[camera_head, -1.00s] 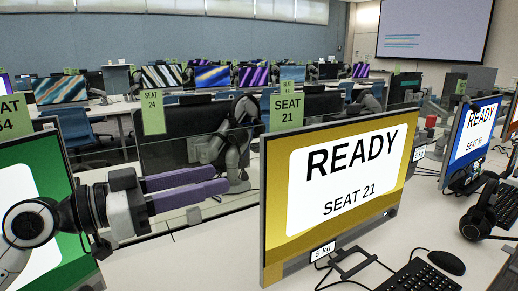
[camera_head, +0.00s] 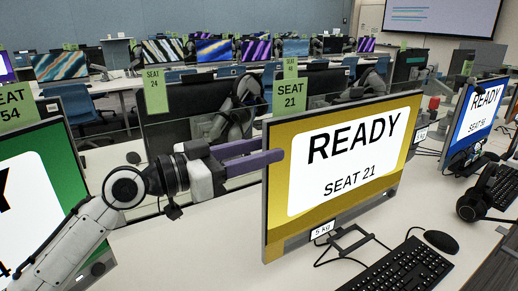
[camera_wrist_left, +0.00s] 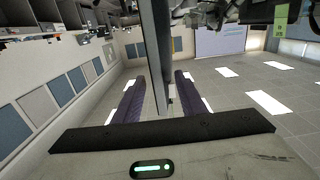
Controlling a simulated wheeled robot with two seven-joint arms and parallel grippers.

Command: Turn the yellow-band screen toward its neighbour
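The yellow-band screen (camera_head: 392,190) reads READY SEAT 21 and stands upright on the desk with a 5 kg tag. It faces forward and slightly right. My left gripper (camera_head: 270,151) is at its left edge, with one purple finger in front of the screen face and the other passing behind it. In the left wrist view the screen (camera_wrist_left: 157,45) is seen edge-on between the open fingers of the left gripper (camera_wrist_left: 160,78), with a gap visible beside it. The blue-band neighbour (camera_head: 469,133) stands to the right. My right gripper is not in view.
A keyboard (camera_head: 402,268) and mouse (camera_head: 441,241) lie before the yellow screen. A headset (camera_head: 477,195) is in front of the blue one. A green screen (camera_head: 58,150) stands at left. Dark monitors (camera_head: 180,140) stand behind. Bare desk (camera_head: 215,240) lies left of the yellow screen.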

